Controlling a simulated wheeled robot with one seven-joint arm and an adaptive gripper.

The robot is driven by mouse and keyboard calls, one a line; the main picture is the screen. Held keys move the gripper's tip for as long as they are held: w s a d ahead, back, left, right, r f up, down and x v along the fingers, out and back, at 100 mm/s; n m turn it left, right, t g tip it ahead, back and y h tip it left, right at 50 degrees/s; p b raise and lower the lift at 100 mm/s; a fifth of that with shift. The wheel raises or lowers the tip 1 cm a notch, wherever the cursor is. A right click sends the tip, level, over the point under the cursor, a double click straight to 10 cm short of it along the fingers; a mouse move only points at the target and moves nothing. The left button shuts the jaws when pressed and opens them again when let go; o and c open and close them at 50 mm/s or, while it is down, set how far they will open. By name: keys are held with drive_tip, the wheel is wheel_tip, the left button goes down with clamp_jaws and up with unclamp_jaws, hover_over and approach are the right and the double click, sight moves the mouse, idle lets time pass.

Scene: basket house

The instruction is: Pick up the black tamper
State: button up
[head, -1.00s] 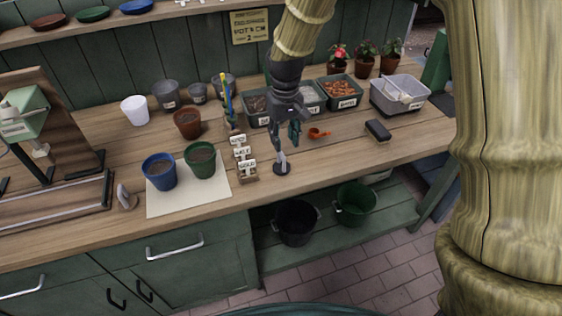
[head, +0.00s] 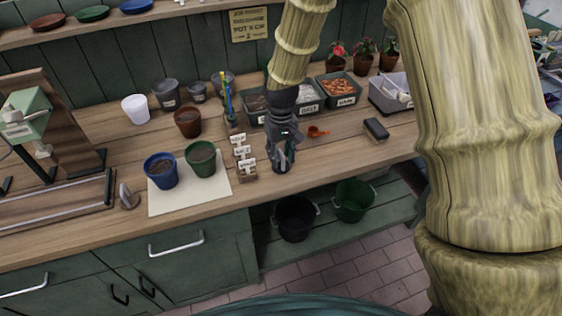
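The black tamper (head: 281,169) stands upright on the wooden worktop near its front edge, right of the small label signs. Its dark round base shows in the head view, while its handle is largely hidden by my gripper. My gripper (head: 281,158) points down directly over the tamper, with its fingers at the handle. The fingers overlap the handle in this view, so I cannot tell whether they are closed on it or still apart.
Label signs (head: 243,155) stand close on the left, beside a green pot (head: 201,158) and a blue pot (head: 161,170) on a pale mat (head: 213,193). An orange scoop (head: 317,132) and a dark brush (head: 376,129) lie to the right. Trays (head: 341,90) stand behind.

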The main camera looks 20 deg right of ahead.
sight(281, 154)
clamp_jaws()
drive_tip(key=shift+r, duration=0.1)
idle(0.3)
drive_tip(key=shift+r+b, duration=0.45)
drive_tip(key=shift+r, duration=0.45)
drive_tip(key=shift+s+a+r+b, duration=0.15)
drive_tip(key=shift+s+r+b, duration=0.25)
drive_tip(key=shift+r, duration=0.3)
drive_tip(key=s+a+b, duration=0.1)
drive_tip(key=s+a, duration=0.1)
drive_tip(key=s, duration=0.5)
drive_tip(key=s+a+r+b, duration=0.1)
drive_tip(key=s+a+b, duration=0.1)
drive_tip(key=s, duration=0.5)
drive_tip(key=shift+a+r, duration=0.3)
drive_tip(key=shift+a, duration=0.4)
drive_tip(key=shift+s, duration=0.1)
